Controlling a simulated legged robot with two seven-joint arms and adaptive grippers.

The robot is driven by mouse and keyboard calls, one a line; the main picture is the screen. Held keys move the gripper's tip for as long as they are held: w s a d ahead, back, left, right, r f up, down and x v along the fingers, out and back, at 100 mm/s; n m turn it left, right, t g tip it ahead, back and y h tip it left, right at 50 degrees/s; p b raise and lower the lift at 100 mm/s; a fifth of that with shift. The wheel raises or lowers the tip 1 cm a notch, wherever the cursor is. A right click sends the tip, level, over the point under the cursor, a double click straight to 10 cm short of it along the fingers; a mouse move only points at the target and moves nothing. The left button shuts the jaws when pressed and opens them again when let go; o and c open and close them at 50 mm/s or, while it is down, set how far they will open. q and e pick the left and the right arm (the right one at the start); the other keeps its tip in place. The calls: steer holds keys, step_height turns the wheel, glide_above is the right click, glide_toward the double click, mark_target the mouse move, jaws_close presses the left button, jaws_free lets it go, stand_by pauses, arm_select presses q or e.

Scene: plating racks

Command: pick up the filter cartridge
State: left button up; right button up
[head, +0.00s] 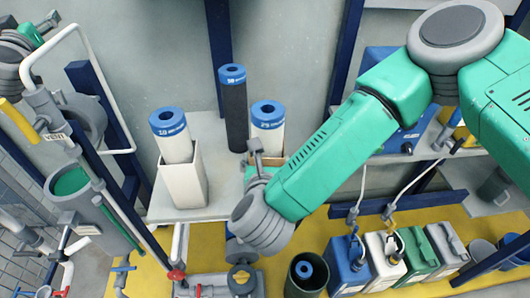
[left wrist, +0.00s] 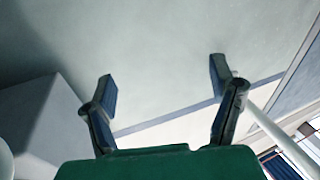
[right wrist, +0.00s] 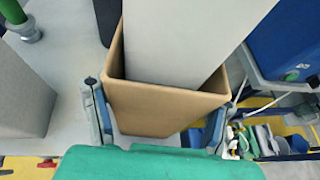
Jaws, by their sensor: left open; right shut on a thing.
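Three tall cartridges with blue ring caps stand at the back shelf. A white one marked 10 (head: 174,140) sits in a white square holder (head: 182,178). A dark one (head: 235,110) stands in the middle. A white one marked 25 (head: 267,130) stands at the right in a tan box, shown close in the right wrist view (right wrist: 165,105). My right gripper (head: 254,160) has its fingers on two sides of that box, below the cartridge body (right wrist: 190,40). My left gripper (left wrist: 165,78) is open and empty before a pale wall.
A white pipe frame (head: 95,85) and a grey cylinder with green inside (head: 72,185) stand at the left. Several jerrycans, including a blue one (head: 347,262), and a dark bin (head: 306,274) stand low in front. Bare shelf (head: 212,130) shows between the cartridges.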

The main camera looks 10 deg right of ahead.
arm_select(q)
steer(key=s+d+r+n+y, duration=0.1)
steer(key=r+n+y, duration=0.15)
steer(key=r, duration=0.75)
steer(key=s+d+r+n+t+y, duration=0.1)
steer(key=d+r+n, duration=0.15)
steer(key=r, duration=0.65)
steer(key=s+d+r+n+y, duration=0.1)
steer(key=r+n, duration=0.2)
steer(key=r, duration=0.7)
steer(key=s+d+r+h, duration=0.2)
steer(key=s+d+r, duration=0.25)
steer(key=d, duration=0.35)
steer(key=d+m+h, duration=0.1)
steer(key=d, duration=0.3)
steer(key=m+g+h, duration=0.7)
steer(key=m+g, duration=0.3)
steer(key=g, duration=0.4)
glide_above(269, 112)
steer(key=s, duration=0.4)
step_height(269, 112, down, 37)
steer(key=x, duration=0.6)
steer(key=shift+s+d+f, duration=0.15)
steer(key=shift+s+f, duration=0.05)
steer(key=shift+s, duration=0.05)
steer(key=shift+x, duration=2.9)
steer(key=shift+w+r, duration=0.15)
jaws_close()
